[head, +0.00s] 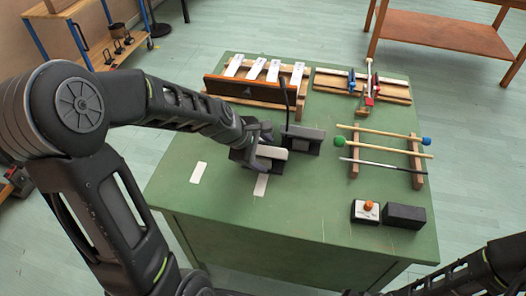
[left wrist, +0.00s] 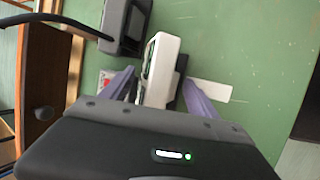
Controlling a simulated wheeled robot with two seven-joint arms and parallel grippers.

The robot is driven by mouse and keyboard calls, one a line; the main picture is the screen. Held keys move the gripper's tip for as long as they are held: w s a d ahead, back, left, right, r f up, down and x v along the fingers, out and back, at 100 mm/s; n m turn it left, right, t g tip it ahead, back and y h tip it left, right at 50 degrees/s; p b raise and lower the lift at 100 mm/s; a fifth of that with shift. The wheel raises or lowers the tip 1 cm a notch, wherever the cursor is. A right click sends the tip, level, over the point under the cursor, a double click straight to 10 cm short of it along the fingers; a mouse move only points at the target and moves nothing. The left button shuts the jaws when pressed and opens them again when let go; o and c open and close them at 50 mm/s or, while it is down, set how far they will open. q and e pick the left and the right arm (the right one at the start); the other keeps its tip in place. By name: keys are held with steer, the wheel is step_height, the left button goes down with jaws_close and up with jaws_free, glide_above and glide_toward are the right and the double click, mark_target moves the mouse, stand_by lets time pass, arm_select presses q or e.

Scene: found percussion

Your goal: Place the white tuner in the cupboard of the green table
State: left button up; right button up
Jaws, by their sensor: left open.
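The white tuner (head: 271,152) rests against a dark block or stand on the green table (head: 225,205). It also shows in the left wrist view (left wrist: 160,60) as a pale, upright-looking case with a dark face. My left gripper (head: 259,150) is open, with its purple-grey fingers on either side of the tuner in the left wrist view (left wrist: 157,92). I cannot tell whether the fingers touch it. The gripper partly hides the tuner in the head view. The table's cupboard opening does not show; only its green side panel is visible. Part of my right arm shows at lower right, without its gripper.
A dark stand with a curved neck (head: 303,138) is close behind the tuner. White-barred chimes (head: 255,88), mallets on a wooden rack (head: 385,150), an orange-knobbed box (head: 366,211) and a black box (head: 404,215) also occupy the tabletop. The front left tabletop is mostly clear.

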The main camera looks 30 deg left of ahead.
arm_select(q)
steer(key=shift+r, duration=0.15)
steer(key=shift+s+r, duration=0.1)
steer(key=shift+r, duration=0.1)
steer(key=p+v, duration=0.1)
steer(key=v, duration=1)
steer(key=shift+r+p, duration=0.2)
steer(key=shift+p, duration=0.15)
steer(key=shift+s+a, duration=0.1)
steer(key=shift+a, duration=0.05)
steer(key=shift+c, duration=0.2)
